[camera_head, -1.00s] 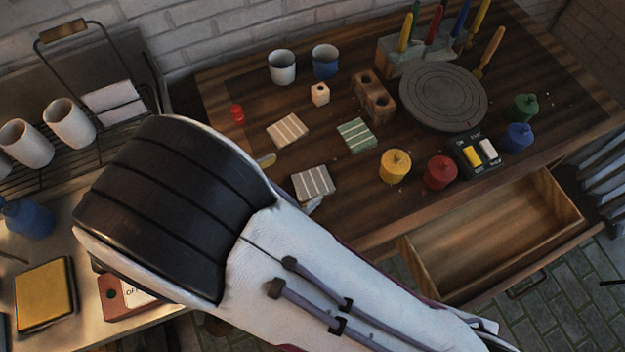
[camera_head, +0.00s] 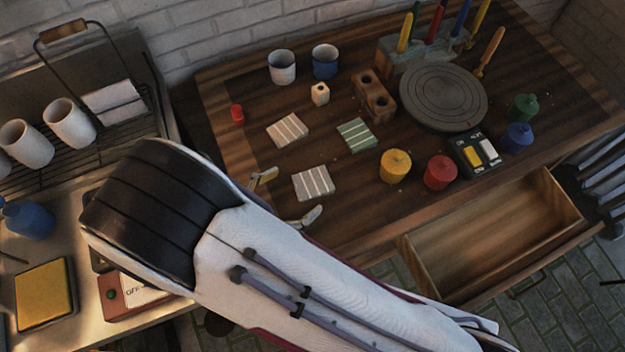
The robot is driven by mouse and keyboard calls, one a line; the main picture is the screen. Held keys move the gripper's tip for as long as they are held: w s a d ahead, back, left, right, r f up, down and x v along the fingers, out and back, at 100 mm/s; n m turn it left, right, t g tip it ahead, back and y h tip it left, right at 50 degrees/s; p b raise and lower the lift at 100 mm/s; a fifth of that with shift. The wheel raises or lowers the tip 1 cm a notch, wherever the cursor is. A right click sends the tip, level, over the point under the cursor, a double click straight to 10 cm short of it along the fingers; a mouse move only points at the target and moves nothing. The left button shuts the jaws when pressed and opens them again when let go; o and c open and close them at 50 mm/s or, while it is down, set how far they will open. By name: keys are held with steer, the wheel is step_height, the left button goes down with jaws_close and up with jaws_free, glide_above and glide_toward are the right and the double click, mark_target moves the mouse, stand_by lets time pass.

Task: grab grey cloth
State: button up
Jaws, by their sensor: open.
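The grey cloth (camera_head: 314,183) is a folded square with pale stripes, lying flat near the left front part of the wooden table. My gripper (camera_head: 289,197) is open. Its two fingertips show past my arm, one to the left of the cloth and one just below its front edge. The cloth lies beyond the fingertips, and nothing is seen between them. The rest of my gripper is hidden behind my arm. Whether a finger touches the cloth cannot be told.
A beige striped cloth (camera_head: 287,130) and a green striped cloth (camera_head: 356,135) lie nearby. A yellow pot (camera_head: 395,166) and a red pot (camera_head: 440,172) stand to the right. A brick with holes (camera_head: 374,97) is behind. An open drawer (camera_head: 490,235) juts out at the front right.

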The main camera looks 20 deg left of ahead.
mark_target(311, 181)
steer(key=shift+x, duration=2.55)
steer(key=c, duration=1.2)
